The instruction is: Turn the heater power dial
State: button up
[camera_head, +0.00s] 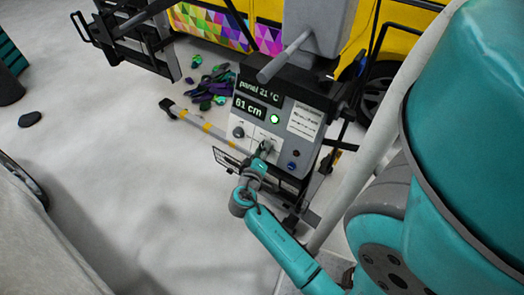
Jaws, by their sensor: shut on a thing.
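The heater's control panel (283,118) is a grey box with displays reading "panel 21 °C" and "61 cm" and a lit green button (274,119). Its lower white plate (252,137) carries a dark knob (239,132) on the left. My gripper (264,148) is at the right part of this plate, shut on what looks like the heater power dial, which it mostly hides.
A yellow vehicle (268,10) with a colourful wrap stands behind the panel. Dark and coloured scraps (212,82) lie on the floor. A pale bar with yellow bands (205,127) is left of the panel. A wire basket (232,162) hangs below. The floor at left is mostly clear.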

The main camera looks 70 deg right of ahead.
jog(key=o, duration=1.1)
jog(key=shift+s+a+r, duration=0.2)
jog(key=shift+a+r, duration=0.15)
jog(key=shift+a, duration=1.6)
jog(key=shift+s+a+r, duration=0.2)
jog(key=shift+a+r, duration=0.15)
jog(key=shift+a, duration=1.6)
jog(key=shift+s+a+r, duration=0.2)
jog(key=shift+a+r, duration=0.15)
jog(key=shift+a, duration=1.6)
